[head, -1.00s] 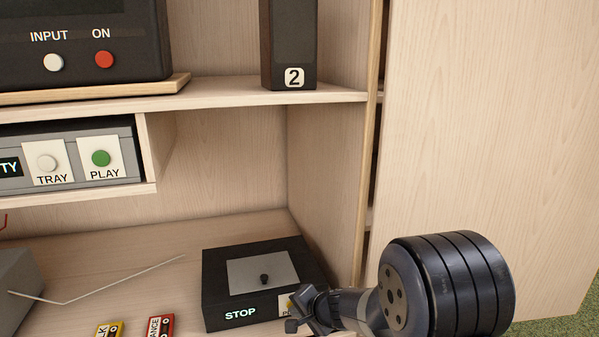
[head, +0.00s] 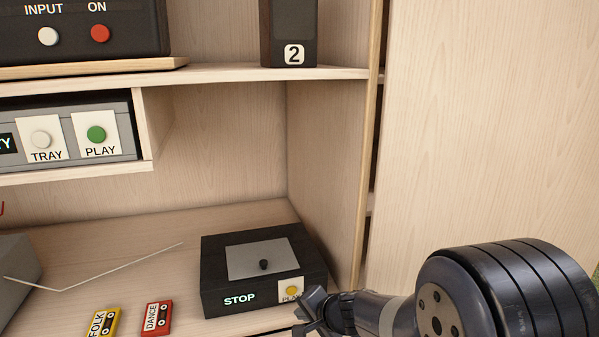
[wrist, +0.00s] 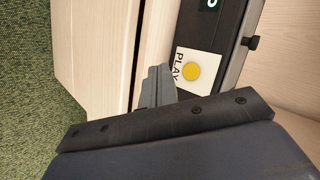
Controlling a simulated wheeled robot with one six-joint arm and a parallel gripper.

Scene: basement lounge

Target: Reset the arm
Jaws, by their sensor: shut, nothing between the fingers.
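My gripper (head: 318,308) is shut and empty, in front of the right front corner of a black box-shaped player (head: 222,292) on the lower shelf. In the head view its fingers partly cover the label of the player's yellow PLAY button (head: 291,290). In the wrist view the shut fingers (wrist: 156,88) stand beside the PLAY label, and the yellow button (wrist: 191,71) shows clear of them. The player's front reads STOP in lit letters. I cannot tell from these views whether the fingers touch the player.
Yellow FOLK (head: 102,323) and red DANCE (head: 157,317) cassettes lie left of the player. A thin rod (head: 120,264) reaches over the shelf. Above are a grey unit with TRAY and PLAY buttons (head: 96,134) and a speaker marked 2 (head: 290,30). A wooden panel (head: 480,130) stands at right.

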